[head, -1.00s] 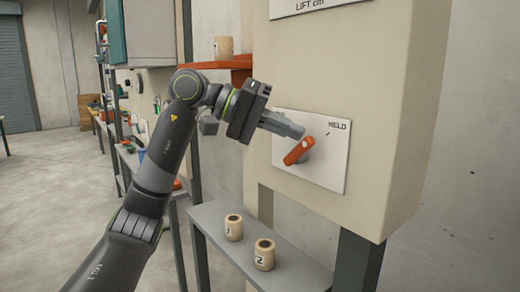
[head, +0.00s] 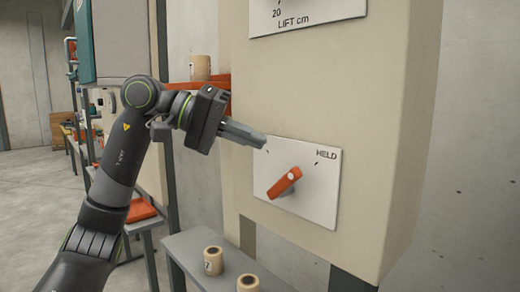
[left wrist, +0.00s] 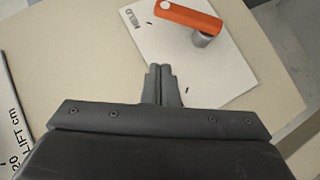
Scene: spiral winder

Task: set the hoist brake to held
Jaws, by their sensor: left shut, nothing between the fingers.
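The brake lever (head: 285,182) is an orange bar on a grey shaft, on a white plate (head: 323,190) marked HELD at its upper right. The bar slants from lower left to upper right, with a pale dot at its upper right end, the end nearer the HELD label (head: 326,155). My left gripper (head: 262,140) is shut and empty at the plate's upper left edge, apart from the lever. In the left wrist view the shut fingertips (left wrist: 159,68) are below the lever (left wrist: 190,17). My right gripper is not in view.
The plate is on a beige housing (head: 350,80) with a LIFT cm scale (head: 305,15) above. A grey shelf (head: 185,243) below holds two numbered spools (head: 213,261). An orange ledge with another spool (head: 200,67) is behind my left arm. Concrete wall lies to the right.

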